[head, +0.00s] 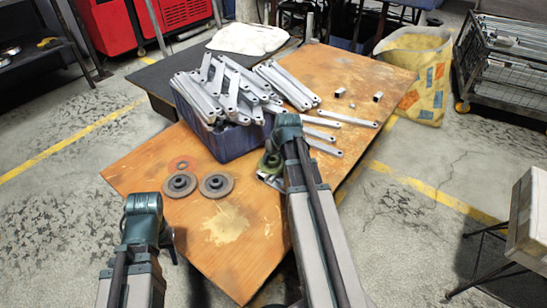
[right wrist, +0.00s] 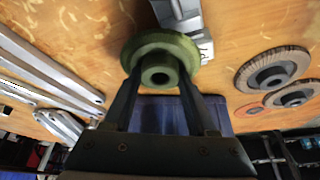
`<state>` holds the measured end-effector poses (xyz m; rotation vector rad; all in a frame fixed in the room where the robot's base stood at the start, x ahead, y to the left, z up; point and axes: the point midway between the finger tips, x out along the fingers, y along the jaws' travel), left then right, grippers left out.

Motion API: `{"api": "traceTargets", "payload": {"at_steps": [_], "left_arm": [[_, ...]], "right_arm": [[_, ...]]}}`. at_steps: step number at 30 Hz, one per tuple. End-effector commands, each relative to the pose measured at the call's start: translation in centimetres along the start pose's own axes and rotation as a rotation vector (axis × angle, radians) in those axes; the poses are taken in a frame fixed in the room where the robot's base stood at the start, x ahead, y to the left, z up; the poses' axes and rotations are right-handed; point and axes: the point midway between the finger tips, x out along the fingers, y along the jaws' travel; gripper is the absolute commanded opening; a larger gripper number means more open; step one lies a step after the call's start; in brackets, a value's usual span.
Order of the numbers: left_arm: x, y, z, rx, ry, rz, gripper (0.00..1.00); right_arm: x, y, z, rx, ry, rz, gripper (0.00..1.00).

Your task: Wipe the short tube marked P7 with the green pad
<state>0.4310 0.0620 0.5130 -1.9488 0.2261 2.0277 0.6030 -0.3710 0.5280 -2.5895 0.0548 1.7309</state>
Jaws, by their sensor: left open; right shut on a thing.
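A round green pad (right wrist: 160,58) with a raised hub is between the fingers of my right gripper (right wrist: 160,82), which is shut on it. In the head view the pad (head: 271,161) shows beside the end of my right arm, low over the table. A grey metal piece (right wrist: 178,14) lies just beyond the pad, partly covered by it.
A blue crate (head: 222,146) heaped with metal brackets (head: 222,85) stands behind my right gripper. Two grinding discs (head: 180,184) lie left of it. Loose flat bars (head: 322,135) and small metal pieces (head: 378,96) lie to the right. The front table top (head: 235,255) is clear.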

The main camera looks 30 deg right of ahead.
Motion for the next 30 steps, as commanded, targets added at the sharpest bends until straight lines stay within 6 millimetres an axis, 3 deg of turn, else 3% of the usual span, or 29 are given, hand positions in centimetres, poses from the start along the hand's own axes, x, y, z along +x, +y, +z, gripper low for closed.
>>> {"api": "traceTargets", "payload": {"at_steps": [9,17,30], "left_arm": [[0.3,0.0,0.0,0.000,0.000,0.000,0.50],[0.3,0.0,0.0,0.000,0.000,0.000,0.50],[0.1,0.0,0.0,0.000,0.000,0.000,0.50]], "right_arm": [[-0.2,-2.2,1.2,-0.002,-0.001,-0.001,0.13],[-0.2,-2.6,1.4,-0.001,-0.004,-0.003,0.13],[-0.9,-5.0,2.5,0.000,-0.004,-0.004,0.13]]}}
